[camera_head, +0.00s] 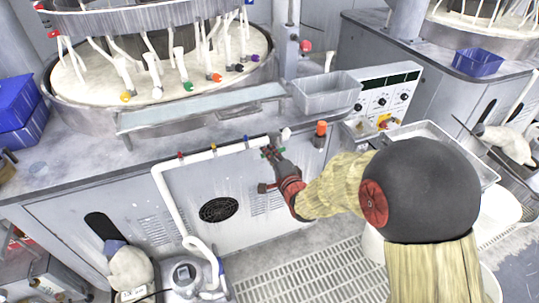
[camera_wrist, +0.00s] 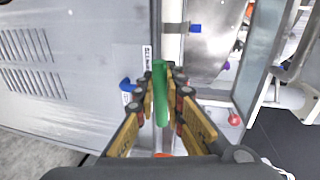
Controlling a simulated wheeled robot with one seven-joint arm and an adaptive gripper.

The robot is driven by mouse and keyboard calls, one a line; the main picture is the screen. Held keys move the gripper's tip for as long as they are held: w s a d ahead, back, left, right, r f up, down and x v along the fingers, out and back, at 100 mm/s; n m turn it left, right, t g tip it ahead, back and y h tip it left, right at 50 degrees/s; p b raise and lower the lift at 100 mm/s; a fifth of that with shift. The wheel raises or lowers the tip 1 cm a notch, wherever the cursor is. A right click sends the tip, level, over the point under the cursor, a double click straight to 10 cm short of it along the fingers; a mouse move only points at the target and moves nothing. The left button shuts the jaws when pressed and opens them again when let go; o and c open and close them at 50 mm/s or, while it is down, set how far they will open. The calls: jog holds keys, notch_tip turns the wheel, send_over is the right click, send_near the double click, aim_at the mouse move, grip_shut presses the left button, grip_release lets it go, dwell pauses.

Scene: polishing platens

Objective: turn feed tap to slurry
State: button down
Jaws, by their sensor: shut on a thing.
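The feed tap's green lever (camera_wrist: 160,95) lies between the two fingers of my gripper (camera_wrist: 161,85) in the wrist view, running up and down the picture. My gripper is shut on it. A small label (camera_wrist: 146,58) with upright lettering, too small to read surely, is beside the lever's far end. In the head view my gripper (camera_head: 272,154) is at the right end of the white feed pipe (camera_head: 228,149), on the cabinet front, and hides most of the tap. Which way the tap is set I cannot tell for sure.
A blue tap handle (camera_wrist: 127,85) is just left of the fingers. An orange-topped post (camera_head: 320,133) and a grey bin (camera_head: 328,93) stand right of the tap on the bench. The control panel (camera_head: 388,93) is farther right. Floor grating (camera_head: 310,275) lies below.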

jog(key=shift+m, duration=0.3)
dwell(0.4)
jog(key=c, duration=1.9)
grip_release()
jog(key=shift+r, duration=0.1)
jog(key=v, duration=1.2)
jog(key=shift+d, duration=0.2)
